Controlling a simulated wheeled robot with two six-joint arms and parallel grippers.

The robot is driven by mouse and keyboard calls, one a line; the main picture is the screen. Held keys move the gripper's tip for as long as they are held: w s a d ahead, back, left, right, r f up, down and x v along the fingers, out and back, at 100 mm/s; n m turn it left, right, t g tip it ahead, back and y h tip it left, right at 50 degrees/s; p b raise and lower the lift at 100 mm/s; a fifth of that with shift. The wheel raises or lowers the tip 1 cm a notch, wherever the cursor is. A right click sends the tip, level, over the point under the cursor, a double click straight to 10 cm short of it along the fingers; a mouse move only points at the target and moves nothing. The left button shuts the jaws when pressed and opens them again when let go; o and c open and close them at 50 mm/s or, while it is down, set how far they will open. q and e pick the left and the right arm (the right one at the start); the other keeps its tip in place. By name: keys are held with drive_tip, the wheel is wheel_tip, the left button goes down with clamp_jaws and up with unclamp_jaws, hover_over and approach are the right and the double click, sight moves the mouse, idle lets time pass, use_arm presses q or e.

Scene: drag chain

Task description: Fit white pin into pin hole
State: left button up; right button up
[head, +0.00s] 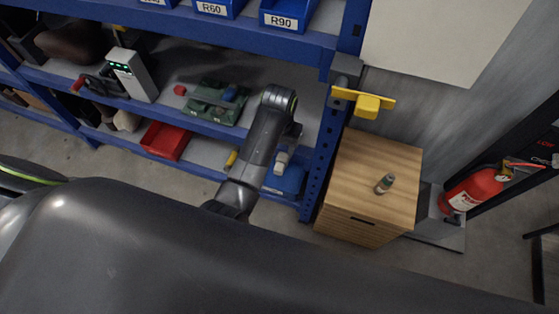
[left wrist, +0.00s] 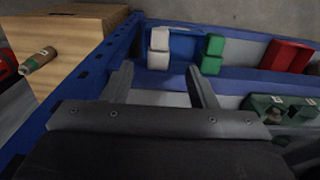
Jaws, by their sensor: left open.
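My left gripper (left wrist: 159,72) is open and empty in the left wrist view, its two fingers apart and pointing toward the blue shelf. In the head view its arm reaches up over the right end of the shelf, and the fingers are not clear there. The pin hole cannot be made out. My right gripper is not in view.
The blue shelf (head: 317,165) holds a red bin (head: 166,141), a green tray (head: 214,103) and a white device (head: 132,74). A wooden cabinet (head: 372,165) with a small bottle (head: 385,183) stands right of it. A fire extinguisher (head: 474,189) is farther right.

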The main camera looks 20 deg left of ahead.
sight(279, 167)
use_arm(q)
wheel_tip(279, 167, down, 12)
drive_tip(key=shift+r+b, duration=0.1)
drive_tip(key=shift+b, duration=0.4)
drive_tip(key=shift+c, duration=0.2)
clamp_jaws()
